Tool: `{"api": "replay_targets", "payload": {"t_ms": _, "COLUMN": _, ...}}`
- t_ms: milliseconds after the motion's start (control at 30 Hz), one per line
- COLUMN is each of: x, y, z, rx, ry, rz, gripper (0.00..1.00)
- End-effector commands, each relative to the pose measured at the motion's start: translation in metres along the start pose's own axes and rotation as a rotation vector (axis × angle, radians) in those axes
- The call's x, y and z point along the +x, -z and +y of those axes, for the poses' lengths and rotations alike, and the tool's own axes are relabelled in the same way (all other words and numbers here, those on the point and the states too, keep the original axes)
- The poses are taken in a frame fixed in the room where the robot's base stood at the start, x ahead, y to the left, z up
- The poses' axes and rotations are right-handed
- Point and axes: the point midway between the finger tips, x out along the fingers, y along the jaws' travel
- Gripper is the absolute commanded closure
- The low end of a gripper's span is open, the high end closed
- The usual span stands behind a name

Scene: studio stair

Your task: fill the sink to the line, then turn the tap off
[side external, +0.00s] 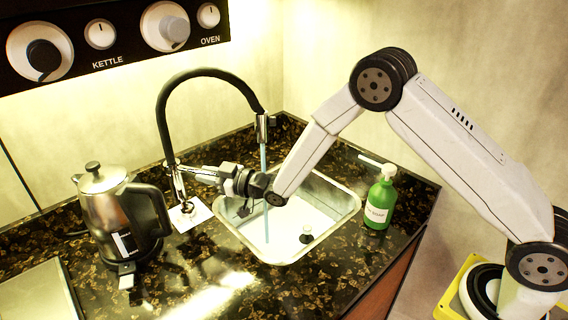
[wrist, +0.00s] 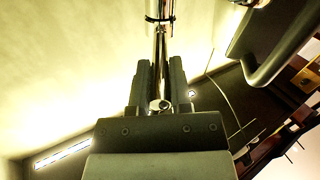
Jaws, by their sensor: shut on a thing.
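The black hose tap (side external: 163,115) arches over the steel sink (side external: 345,208), set in the dark counter. A thin blue stream of water (side external: 264,180) runs from its spout (side external: 263,128) into the sink. My gripper (side external: 190,172) is at the tap's base and is shut on the tap lever (side external: 178,182). In the wrist view my gripper (wrist: 160,82) has its two dark fingers on either side of the metal lever (wrist: 160,50). A small round plug or drain piece (side external: 306,234) shows in the sink. The fill line and the water level cannot be made out.
A steel kettle (side external: 103,207) with a black handle stands left of the tap. A green soap bottle (side external: 379,200) stands right of the sink. A panel with kettle and oven knobs (side external: 100,34) is on the wall. My arm spans above the sink.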

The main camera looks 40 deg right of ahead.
Motion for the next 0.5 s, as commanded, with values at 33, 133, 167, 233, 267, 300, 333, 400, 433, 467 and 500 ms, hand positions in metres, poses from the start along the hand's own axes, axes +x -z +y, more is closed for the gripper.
{"api": "replay_targets", "payload": {"t_ms": 33, "x": -0.001, "y": 0.000, "z": -0.004, "rx": 0.002, "ry": -0.021, "rz": -0.006, "gripper": 1.00}}
{"api": "replay_targets", "payload": {"t_ms": 133, "x": 0.000, "y": 0.000, "z": -0.010, "rx": 0.001, "ry": -0.071, "rz": -0.014, "gripper": 1.00}}
{"api": "replay_targets", "payload": {"t_ms": 167, "x": 0.000, "y": 0.000, "z": -0.011, "rx": 0.001, "ry": -0.086, "rz": -0.016, "gripper": 1.00}}
{"api": "replay_targets", "payload": {"t_ms": 233, "x": 0.000, "y": 0.001, "z": -0.015, "rx": 0.000, "ry": -0.120, "rz": -0.020, "gripper": 1.00}}
{"api": "replay_targets", "payload": {"t_ms": 267, "x": 0.001, "y": 0.001, "z": -0.016, "rx": 0.001, "ry": -0.134, "rz": -0.022, "gripper": 1.00}}
{"api": "replay_targets", "payload": {"t_ms": 300, "x": 0.001, "y": 0.001, "z": -0.018, "rx": 0.000, "ry": -0.152, "rz": -0.025, "gripper": 1.00}}
{"api": "replay_targets", "payload": {"t_ms": 333, "x": 0.001, "y": 0.002, "z": -0.019, "rx": 0.001, "ry": -0.166, "rz": -0.027, "gripper": 1.00}}
{"api": "replay_targets", "payload": {"t_ms": 400, "x": 0.002, "y": 0.002, "z": -0.022, "rx": 0.001, "ry": -0.195, "rz": -0.031, "gripper": 1.00}}
{"api": "replay_targets", "payload": {"t_ms": 433, "x": 0.002, "y": 0.002, "z": -0.023, "rx": 0.001, "ry": -0.206, "rz": -0.033, "gripper": 1.00}}
{"api": "replay_targets", "payload": {"t_ms": 467, "x": 0.002, "y": 0.002, "z": -0.024, "rx": 0.001, "ry": -0.216, "rz": -0.034, "gripper": 1.00}}
{"api": "replay_targets", "payload": {"t_ms": 500, "x": 0.002, "y": 0.002, "z": -0.025, "rx": 0.000, "ry": -0.230, "rz": -0.036, "gripper": 1.00}}
